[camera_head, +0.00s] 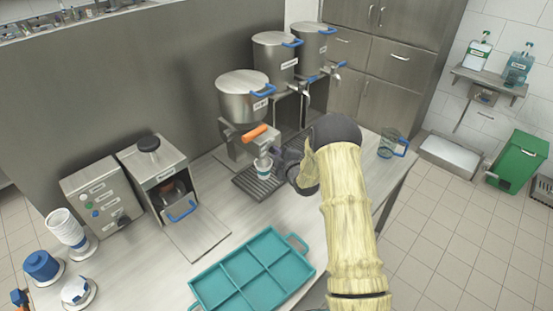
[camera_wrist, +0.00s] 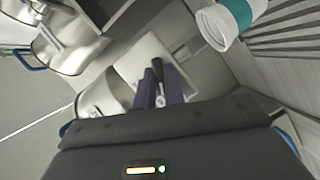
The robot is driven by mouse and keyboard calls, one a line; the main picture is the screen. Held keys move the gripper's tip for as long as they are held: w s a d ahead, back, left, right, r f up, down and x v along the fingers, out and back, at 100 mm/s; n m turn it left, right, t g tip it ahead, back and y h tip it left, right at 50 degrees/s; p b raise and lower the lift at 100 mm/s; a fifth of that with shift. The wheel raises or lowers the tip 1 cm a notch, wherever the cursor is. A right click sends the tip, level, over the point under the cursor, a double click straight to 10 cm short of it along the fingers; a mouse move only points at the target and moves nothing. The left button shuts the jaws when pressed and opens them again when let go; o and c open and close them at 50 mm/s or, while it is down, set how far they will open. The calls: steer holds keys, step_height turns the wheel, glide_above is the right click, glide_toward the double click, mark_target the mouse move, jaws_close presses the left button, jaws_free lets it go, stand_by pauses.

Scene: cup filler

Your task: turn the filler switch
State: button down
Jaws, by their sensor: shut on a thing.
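The filler (camera_head: 240,104) is a steel hopper with a blue handle and an orange lever (camera_head: 254,133). A small white cup with a teal band (camera_head: 263,168) stands under its spout on the dark drip grate (camera_head: 246,186); the cup also shows at the top of the wrist view (camera_wrist: 222,24). My gripper (camera_head: 276,155) reaches in from the right beside the spout, close to the cup. In the wrist view its fingers (camera_wrist: 163,82) are shut on a small black piece that looks like the filler switch (camera_wrist: 157,68). My fingers hide most of the switch.
A teal compartment tray (camera_head: 194,290) lies at the front of the counter. A clear jug (camera_head: 388,146) with a blue handle stands at right near the counter edge. Two more steel dispensers (camera_head: 273,60) stand behind. An open-doored machine (camera_head: 155,172) is at left.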

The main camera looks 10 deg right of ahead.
steer(key=m+g+b, duration=0.1)
steer(key=m, duration=0.1)
steer(key=shift+m+y, duration=0.3)
steer(key=shift+m, duration=0.1)
steer(key=shift+d, duration=0.15)
steer(key=c, duration=1.5)
jaws_free()
